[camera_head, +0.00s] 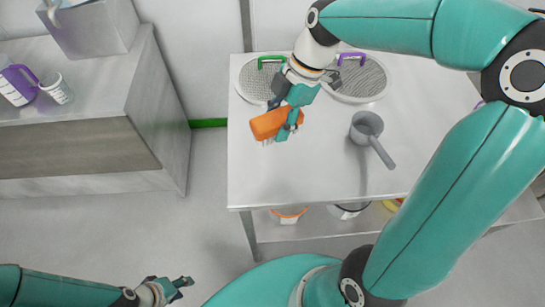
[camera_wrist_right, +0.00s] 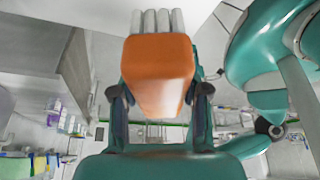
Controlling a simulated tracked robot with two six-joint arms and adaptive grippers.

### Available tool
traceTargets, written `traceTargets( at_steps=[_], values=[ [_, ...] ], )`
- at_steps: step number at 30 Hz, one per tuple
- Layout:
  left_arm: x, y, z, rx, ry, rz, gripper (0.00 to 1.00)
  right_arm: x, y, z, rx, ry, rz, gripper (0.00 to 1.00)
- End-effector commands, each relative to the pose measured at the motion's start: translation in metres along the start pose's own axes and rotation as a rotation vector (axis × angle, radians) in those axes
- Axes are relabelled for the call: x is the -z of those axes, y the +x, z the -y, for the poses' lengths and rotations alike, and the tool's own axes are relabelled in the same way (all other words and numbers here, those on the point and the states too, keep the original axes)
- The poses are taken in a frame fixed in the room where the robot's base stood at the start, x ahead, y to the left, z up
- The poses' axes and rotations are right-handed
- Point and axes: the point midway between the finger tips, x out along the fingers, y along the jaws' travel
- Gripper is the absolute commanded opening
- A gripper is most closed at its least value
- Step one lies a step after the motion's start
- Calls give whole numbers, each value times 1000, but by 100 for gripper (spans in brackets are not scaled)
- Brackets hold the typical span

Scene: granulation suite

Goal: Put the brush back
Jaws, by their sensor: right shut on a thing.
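An orange brush (camera_head: 269,123) with pale bristles is held by my right gripper (camera_head: 287,112) above the left part of the white table (camera_head: 300,185). In the right wrist view the orange brush body (camera_wrist_right: 160,75) sits between the two fingers of my right gripper (camera_wrist_right: 160,95), with its pale bristles (camera_wrist_right: 157,22) at the top of the picture. My left gripper (camera_head: 180,285) is low at the left, over the floor and away from the table. It looks empty, with its fingers apart.
Two round sieves, one with a green handle (camera_head: 254,80) and one with a purple handle (camera_head: 360,82), lie at the table's back. A grey scoop (camera_head: 367,125) lies right of the brush. Containers with orange (camera_head: 289,215) and dark rims stand on the lower shelf. A metal counter (camera_head: 80,120) stands left.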

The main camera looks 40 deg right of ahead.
Motion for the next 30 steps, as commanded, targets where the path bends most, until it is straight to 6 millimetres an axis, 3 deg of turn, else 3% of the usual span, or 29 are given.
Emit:
traceTargets(
  at_steps=[3,9,17,24,30],
  values=[
    [0,-1,0,0,0,0,40,-13,32,1,6,4,0,13],
    [0,-2,-1,0,0,0,40,-29,71,1,3,3,-1,13],
    [0,-2,-1,0,0,0,40,-37,90,0,0,2,-1,13],
    [0,-3,-1,0,0,0,40,-49,119,0,1,3,0,13],
    [0,-3,-1,0,0,0,40,-51,123,-1,-2,0,0,13]
  ],
)
